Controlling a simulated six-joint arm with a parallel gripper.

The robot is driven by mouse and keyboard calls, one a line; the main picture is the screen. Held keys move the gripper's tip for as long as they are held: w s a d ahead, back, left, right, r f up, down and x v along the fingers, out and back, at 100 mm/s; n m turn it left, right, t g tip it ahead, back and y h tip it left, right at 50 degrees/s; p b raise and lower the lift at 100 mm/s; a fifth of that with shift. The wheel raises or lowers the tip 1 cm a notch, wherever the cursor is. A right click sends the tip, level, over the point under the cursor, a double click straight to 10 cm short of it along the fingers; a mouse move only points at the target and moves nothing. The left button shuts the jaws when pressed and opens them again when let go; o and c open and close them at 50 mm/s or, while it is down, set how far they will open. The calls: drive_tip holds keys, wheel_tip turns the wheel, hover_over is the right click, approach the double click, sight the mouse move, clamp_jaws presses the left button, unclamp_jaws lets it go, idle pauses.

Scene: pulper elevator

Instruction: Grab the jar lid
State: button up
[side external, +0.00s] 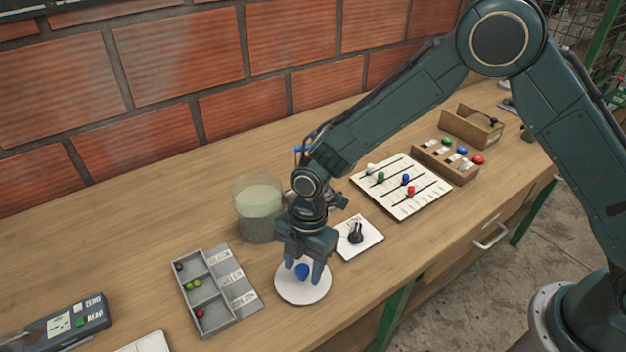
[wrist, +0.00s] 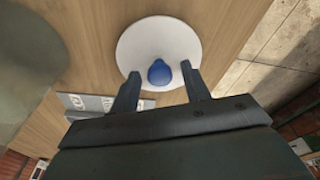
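The jar lid is a white disc (side external: 303,290) with a blue knob (side external: 302,271) in its middle, lying on the wooden table. It also shows in the wrist view as a white disc (wrist: 136,44) with the blue knob (wrist: 159,72). My gripper (side external: 303,272) points down over the lid, with its fingers on either side of the knob. In the wrist view my gripper (wrist: 160,80) is open, with gaps between both fingers and the knob. Whether the fingertips touch the disc cannot be told.
A glass jar with pale contents (side external: 259,208) stands close behind my gripper. A grey sorting tray (side external: 236,312) lies to the left. A white plate with a black knob (side external: 372,247) and a white slider board (side external: 425,207) lie to the right. The table's front edge is near the lid.

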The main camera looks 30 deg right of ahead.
sight(304, 267)
drive_tip(key=c, duration=0.8)
drive_tip(key=shift+r, duration=0.1)
drive_tip(key=shift+c, duration=0.2)
wheel_tip(304, 267, up, 20)
drive_tip(key=shift+d, duration=0.1)
idle(0.6)
